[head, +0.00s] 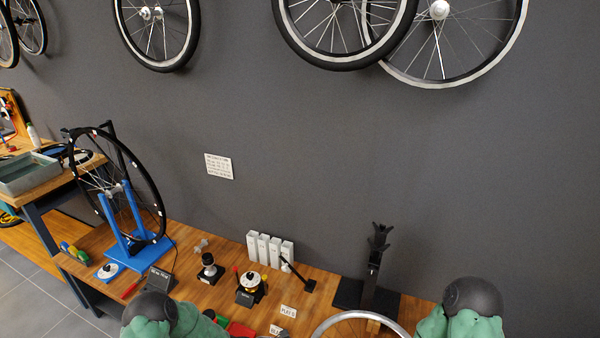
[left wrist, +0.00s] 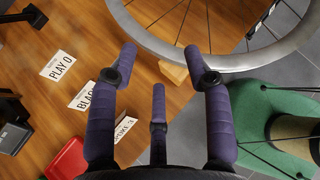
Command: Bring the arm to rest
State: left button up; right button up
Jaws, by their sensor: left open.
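My left gripper (left wrist: 160,62) is open and empty in the left wrist view, its purple-padded fingers spread apart. It is over the front of the wooden workbench (left wrist: 75,30), close to a silver wheel rim (left wrist: 165,42) and small printed cards, touching none that I can make out. In the head view, the green and dark upper parts of my left arm (head: 150,318) and right arm (head: 465,318) stand at the bottom edge. Neither gripper shows there, and my right gripper is in neither view.
The bench carries a blue truing stand (head: 122,225) with a wheel, white boxes (head: 264,249), small tools and a black upright post (head: 373,275). A red container (left wrist: 68,158) is left of the left gripper. Cards (left wrist: 62,65) lie near it. Wheels hang on the grey wall.

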pick_arm(q)
jog(key=s+a+f+m+g+y+b, duration=0.1)
jog(key=s+a+f+m+y+b, duration=0.1)
jog(key=s+m, duration=0.6)
jog(key=s+a+f+m+g+y+b, duration=0.1)
jog(key=s+a+f+m+y+b, duration=0.1)
jog(key=s+m, duration=0.6)
jog(key=s+a+f+m+g+y+b, duration=0.1)
jog(key=s+a+f+m+b, duration=0.1)
jog(key=s+m, duration=0.6)
jog(key=shift+s+a+f+m+g+y, duration=0.35)
jog(key=shift+s+f, duration=0.35)
jog(key=shift+s, duration=0.25)
jog(key=shift+a, duration=0.15)
